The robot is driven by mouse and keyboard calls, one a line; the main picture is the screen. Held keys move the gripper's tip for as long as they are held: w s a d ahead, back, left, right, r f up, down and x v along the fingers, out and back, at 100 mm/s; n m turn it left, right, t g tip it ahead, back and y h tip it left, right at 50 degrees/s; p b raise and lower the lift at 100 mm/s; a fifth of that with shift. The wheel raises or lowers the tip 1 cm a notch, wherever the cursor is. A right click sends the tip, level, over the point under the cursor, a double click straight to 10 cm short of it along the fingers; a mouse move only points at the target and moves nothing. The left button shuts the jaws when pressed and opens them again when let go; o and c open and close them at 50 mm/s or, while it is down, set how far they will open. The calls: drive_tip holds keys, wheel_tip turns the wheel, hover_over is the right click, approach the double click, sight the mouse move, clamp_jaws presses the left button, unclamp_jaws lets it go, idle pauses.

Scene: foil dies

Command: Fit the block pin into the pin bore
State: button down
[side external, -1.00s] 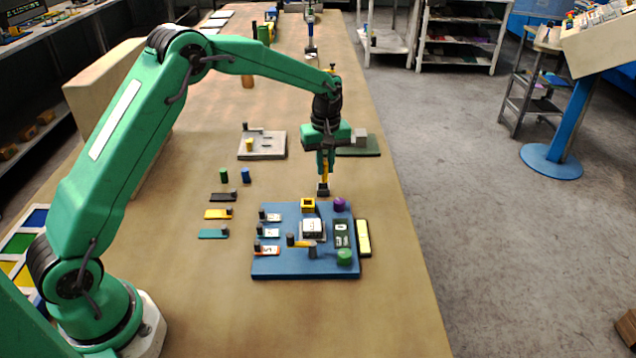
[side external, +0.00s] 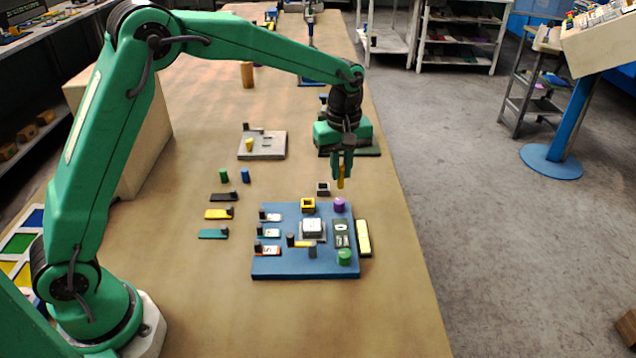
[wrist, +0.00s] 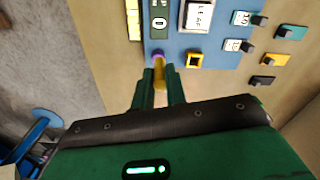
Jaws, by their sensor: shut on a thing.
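My gripper (side external: 342,166) is shut on a yellow pin (side external: 341,179), which points down and hangs above the table, behind the purple knob of the blue board (side external: 275,265). In the wrist view the pin (wrist: 160,74) shows between the fingers (wrist: 161,86), its tip in line with the purple knob (wrist: 158,56). A yellow square block with a dark opening (side external: 308,205), likely the pin bore, sits at the board's back edge, left of the pin. It also shows in the wrist view (wrist: 194,60). The pin is apart from it.
A small dark socket block (side external: 322,188) stands behind the board. The board carries a white raised block (side external: 312,227), a green knob (side external: 344,257) and several small plates. A grey plate (side external: 262,150) lies farther back.

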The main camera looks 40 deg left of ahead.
idle(0.4)
drive_tip(key=s+d+r, duration=0.2)
drive_tip(key=s, duration=0.7)
drive_tip(key=shift+s+d+r, duration=0.15)
drive_tip(key=shift+d, duration=0.2)
drive_tip(key=w+a+f, duration=0.2)
drive_tip(key=a, duration=0.1)
drive_tip(key=w+a+f, duration=0.2)
drive_tip(key=a, duration=0.1)
drive_tip(key=w+a+f, duration=0.2)
drive_tip(key=a+f, duration=0.1)
drive_tip(key=a, duration=0.1)
drive_tip(key=shift+w, duration=0.15)
drive_tip(key=shift+f, duration=2.05)
drive_tip(key=shift+f, duration=0.15)
drive_tip(key=c, duration=1.4)
unclamp_jaws()
drive_tip(key=shift+c, duration=0.2)
